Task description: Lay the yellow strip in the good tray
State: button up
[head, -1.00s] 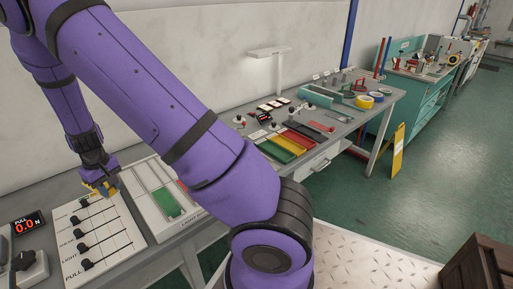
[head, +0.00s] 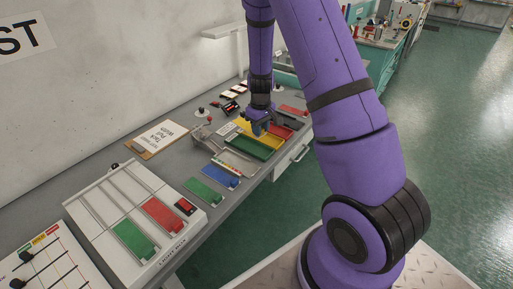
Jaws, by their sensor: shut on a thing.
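My gripper (head: 260,128) points down over the row of coloured trays at the far part of the bench. It is shut on the yellow strip, which is hard to tell apart from the yellow tray (head: 273,139) behind and below. The green tray (head: 250,147) is nearest in the row, just in front of the gripper. The red tray (head: 292,122) is beyond the yellow one, partly hidden. I cannot read any label naming the good tray.
The light box (head: 105,207) in front holds a green strip (head: 134,239) and a red strip (head: 162,214). Another green strip (head: 204,192) and a blue strip (head: 224,174) lie near the bench edge. A clipboard (head: 158,138) lies near the wall.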

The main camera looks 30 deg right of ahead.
jog(key=s+d+f+n, duration=0.1)
jog(key=s+d+n, duration=0.1)
jog(key=s+d, duration=1)
send_over(264, 154)
jog(key=shift+s+d+f, duration=0.15)
jog(key=shift+d+f, duration=0.05)
jog(key=shift+f, duration=0.75)
jog(key=shift+a, duration=0.1)
jog(key=shift+f, duration=1.75)
jog(key=shift+f, duration=0.3)
jog(key=o, duration=1)
jog(key=shift+r, duration=0.1)
